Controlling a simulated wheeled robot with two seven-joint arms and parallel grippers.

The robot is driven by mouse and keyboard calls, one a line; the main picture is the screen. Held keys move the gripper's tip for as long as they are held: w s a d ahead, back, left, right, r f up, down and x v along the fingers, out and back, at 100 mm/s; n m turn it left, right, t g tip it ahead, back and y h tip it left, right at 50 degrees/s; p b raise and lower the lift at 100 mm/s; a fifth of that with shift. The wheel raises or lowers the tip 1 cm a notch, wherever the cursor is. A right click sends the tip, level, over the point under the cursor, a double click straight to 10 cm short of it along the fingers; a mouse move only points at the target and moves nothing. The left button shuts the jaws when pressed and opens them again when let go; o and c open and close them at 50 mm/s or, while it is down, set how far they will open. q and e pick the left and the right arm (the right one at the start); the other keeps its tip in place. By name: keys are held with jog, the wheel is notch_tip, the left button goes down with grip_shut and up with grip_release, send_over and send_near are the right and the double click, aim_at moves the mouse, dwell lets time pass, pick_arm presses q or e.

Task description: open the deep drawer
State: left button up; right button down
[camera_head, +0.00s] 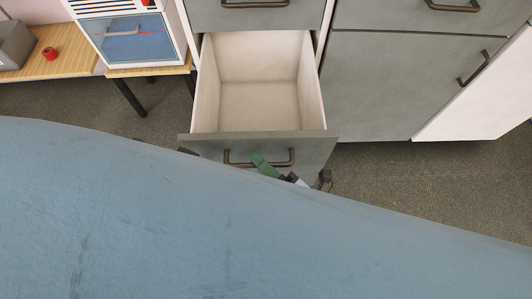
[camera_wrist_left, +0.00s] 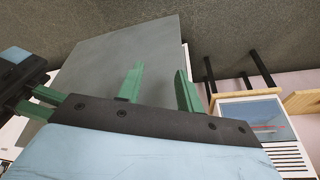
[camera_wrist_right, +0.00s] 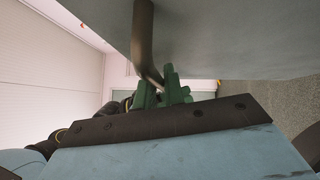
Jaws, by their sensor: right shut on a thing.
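The deep drawer (camera_head: 258,100) is pulled out of the grey cabinet, and its pale inside looks empty. Its grey front carries a brown bar handle (camera_head: 240,163). My right gripper (camera_head: 266,168) is at this handle, mostly hidden behind my blue arm in the head view. In the right wrist view the green fingers of my right gripper (camera_wrist_right: 165,92) are shut on the brown handle bar (camera_wrist_right: 143,40). My left gripper (camera_wrist_left: 158,88) is open and empty, in front of a grey panel (camera_wrist_left: 100,60). It is hidden in the head view.
Another closed drawer with a handle (camera_head: 255,3) is above. Grey cabinet doors (camera_head: 400,85) stand to the right. A white appliance with a blue window (camera_head: 135,40) and a red object (camera_head: 49,53) are on wooden surfaces at the left. Grey floor (camera_head: 420,170) shows at right.

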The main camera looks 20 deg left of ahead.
jog(key=c, duration=1.5)
grip_release()
jog(key=shift+d, duration=0.1)
